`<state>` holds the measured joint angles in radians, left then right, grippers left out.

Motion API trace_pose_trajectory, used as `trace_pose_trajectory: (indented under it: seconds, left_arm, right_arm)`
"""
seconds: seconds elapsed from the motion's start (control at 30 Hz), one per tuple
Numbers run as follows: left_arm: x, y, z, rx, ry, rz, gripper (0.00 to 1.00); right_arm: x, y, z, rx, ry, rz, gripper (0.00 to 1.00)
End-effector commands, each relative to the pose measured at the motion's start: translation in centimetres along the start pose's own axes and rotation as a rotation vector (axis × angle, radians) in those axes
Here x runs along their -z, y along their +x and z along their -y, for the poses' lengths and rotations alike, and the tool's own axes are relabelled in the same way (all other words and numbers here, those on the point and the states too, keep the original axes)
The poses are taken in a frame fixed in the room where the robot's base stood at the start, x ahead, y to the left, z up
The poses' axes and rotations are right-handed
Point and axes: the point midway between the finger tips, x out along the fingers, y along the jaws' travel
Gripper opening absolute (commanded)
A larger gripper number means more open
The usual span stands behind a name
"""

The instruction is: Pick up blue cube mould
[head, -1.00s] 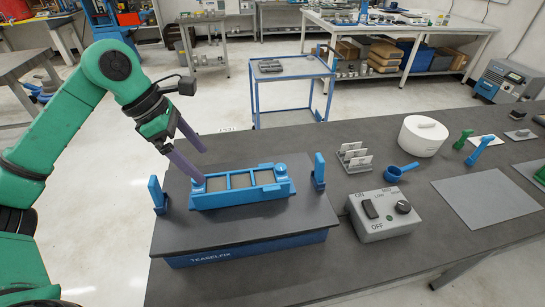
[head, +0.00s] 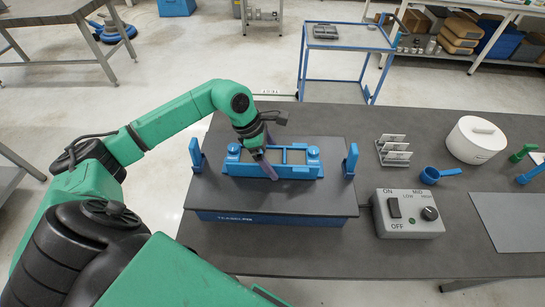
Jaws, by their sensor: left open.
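The blue cube mould (head: 300,171), a long blue frame with several compartments, lies on the dark top plate of the vibrating table (head: 225,196). A round blue knob sits at each end. My left gripper (head: 268,155) is open over the mould's left-middle part, with its purple-grey fingers pointing down. One finger crosses the front of the mould and hides part of it; the other is towards the back. I cannot tell whether either finger touches the mould. My right gripper is not in view.
Two upright blue clamps (head: 351,160) flank the mould. To the right are a grey control box (head: 407,214), a rack of light plates (head: 393,150), a blue scoop (head: 431,176) and a white lidded pot (head: 476,139). A blue trolley (head: 345,37) stands behind the bench.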

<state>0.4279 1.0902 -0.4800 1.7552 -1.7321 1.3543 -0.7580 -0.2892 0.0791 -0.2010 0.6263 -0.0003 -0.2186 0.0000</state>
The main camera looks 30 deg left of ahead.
Motion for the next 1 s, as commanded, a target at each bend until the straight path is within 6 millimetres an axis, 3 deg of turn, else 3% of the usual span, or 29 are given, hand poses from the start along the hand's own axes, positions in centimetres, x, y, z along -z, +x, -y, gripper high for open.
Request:
trace_pose_trajectory:
  seconds: [0.13, 0.17, 0.4, 0.43, 0.77, 1.0]
  left_arm:
    - [0.0, 0.1, 0.0, -0.001, 0.000, 0.000, 1.00]
    - [0.0, 0.1, 0.0, -0.001, 0.000, 0.000, 0.96]
    - [0.0, 0.1, 0.0, -0.001, 0.000, 0.000, 0.04]
    - [0.0, 0.1, 0.0, -0.001, 0.000, 0.000, 0.00]
    - [-0.3, -0.4, -0.2, -0.005, 0.001, 0.007, 0.00]
    - [-1.3, -2.9, -0.2, -0.010, 0.004, 0.008, 0.00]
  right_arm:
    - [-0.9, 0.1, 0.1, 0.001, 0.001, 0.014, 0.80]
    - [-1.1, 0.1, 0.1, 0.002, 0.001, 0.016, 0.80]
    - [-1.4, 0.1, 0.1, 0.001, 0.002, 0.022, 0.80]
    - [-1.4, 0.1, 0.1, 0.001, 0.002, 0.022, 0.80]
    - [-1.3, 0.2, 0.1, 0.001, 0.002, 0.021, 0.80]
    - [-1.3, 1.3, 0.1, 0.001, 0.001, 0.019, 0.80]
